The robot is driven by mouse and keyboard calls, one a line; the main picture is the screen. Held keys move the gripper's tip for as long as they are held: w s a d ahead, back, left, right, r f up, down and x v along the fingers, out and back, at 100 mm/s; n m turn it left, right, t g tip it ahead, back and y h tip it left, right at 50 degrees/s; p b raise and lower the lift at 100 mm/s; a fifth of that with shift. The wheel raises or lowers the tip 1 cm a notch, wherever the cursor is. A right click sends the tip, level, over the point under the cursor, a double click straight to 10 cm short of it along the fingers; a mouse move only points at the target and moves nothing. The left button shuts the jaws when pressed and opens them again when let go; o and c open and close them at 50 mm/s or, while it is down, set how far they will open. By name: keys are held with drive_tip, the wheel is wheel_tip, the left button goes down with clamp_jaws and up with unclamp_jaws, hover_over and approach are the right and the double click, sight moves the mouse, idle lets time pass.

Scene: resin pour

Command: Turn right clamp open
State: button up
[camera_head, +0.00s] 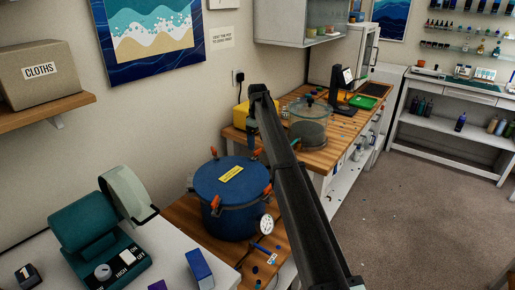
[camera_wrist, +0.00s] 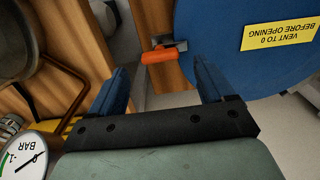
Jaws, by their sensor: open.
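A blue pot (camera_head: 225,200) with a yellow label on its lid stands on the wooden bench, with orange-handled clamps around its rim. The clamp at its far right (camera_head: 257,153) shows just below my gripper (camera_head: 252,140). In the wrist view, a clamp's orange handle (camera_wrist: 163,55) lies at the edge of the blue lid (camera_wrist: 240,50), on a grey metal bracket. My gripper (camera_wrist: 161,78) is open, its blue fingers to either side of the handle in the picture and apart from it. The gap in depth cannot be judged.
A clear lidded chamber (camera_head: 308,125) stands beyond the pot. A pressure gauge (camera_wrist: 24,158) and a copper-coloured pipe (camera_wrist: 70,85) are at the left of the wrist view. Another gauge (camera_head: 266,225) is at the pot's front. A yellow object (camera_head: 240,115) stands by the wall.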

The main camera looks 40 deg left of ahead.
sight(256, 154)
drive_tip(key=shift+f, duration=1.95)
drive_tip(key=shift+c, duration=0.4)
drive_tip(key=c, duration=1)
drive_tip(key=shift+o, duration=0.2)
